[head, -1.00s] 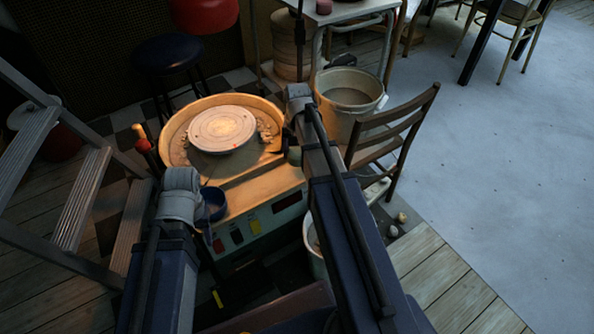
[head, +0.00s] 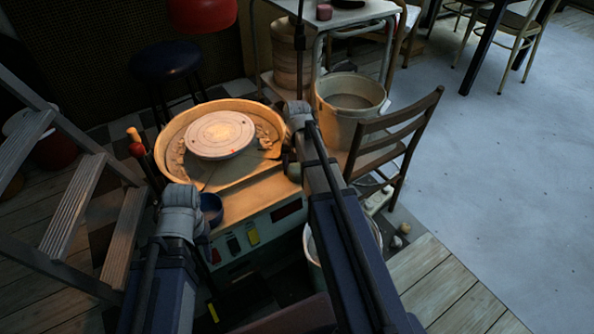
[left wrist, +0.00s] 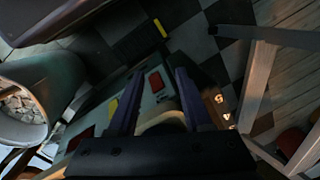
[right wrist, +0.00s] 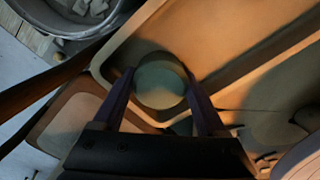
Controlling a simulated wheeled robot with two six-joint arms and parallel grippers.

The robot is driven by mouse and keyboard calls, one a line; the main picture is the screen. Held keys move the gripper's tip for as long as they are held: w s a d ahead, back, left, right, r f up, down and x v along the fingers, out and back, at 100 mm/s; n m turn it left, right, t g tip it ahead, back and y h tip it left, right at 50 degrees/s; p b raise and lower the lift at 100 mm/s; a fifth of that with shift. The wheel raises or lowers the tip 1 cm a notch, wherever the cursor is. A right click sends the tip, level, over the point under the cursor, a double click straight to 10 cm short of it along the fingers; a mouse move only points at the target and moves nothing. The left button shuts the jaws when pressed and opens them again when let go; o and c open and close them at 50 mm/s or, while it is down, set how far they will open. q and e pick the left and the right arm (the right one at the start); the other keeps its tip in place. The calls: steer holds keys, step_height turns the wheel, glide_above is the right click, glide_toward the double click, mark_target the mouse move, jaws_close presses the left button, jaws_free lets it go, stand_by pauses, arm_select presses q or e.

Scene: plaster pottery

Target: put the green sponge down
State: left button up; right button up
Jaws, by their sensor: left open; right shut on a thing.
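The green sponge (right wrist: 160,82) is a round, pale green piece between the two fingers of my right gripper (right wrist: 159,88) in the right wrist view. My right gripper is shut on it. In the head view the sponge (head: 293,172) shows as a small greenish shape at the right front edge of the pottery wheel's body (head: 250,205), partly hidden by my arm. I cannot tell whether it touches the surface. My left gripper (left wrist: 160,88) is open near the wheel's front panel; its fingers are mostly hidden in the head view.
A large bucket (head: 350,100) and a wooden chair (head: 395,135) stand to the right. A step ladder (head: 75,205) is at the left. Open pale floor (head: 510,170) lies farther right.

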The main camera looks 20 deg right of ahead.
mark_target(297, 167)
steer(key=o, duration=1.1)
step_height(297, 167, up, 12)
steer(key=p, duration=1.3)
steer(key=s+a+n, duration=0.3)
steer(key=s+a, duration=0.2)
steer(key=a, duration=0.2)
steer(key=s+a+n+h, duration=0.1)
steer(key=s+a+n, duration=0.3)
steer(key=s+a, duration=0.2)
steer(key=s+a+n, duration=0.4)
steer(key=s+a, duration=0.1)
steer(key=a, duration=0.4)
steer(key=shift+s+a+r+b, duration=0.15)
steer(key=shift+a+b, duration=0.1)
steer(key=shift+b, duration=0.05)
steer(key=shift+r, duration=0.1)
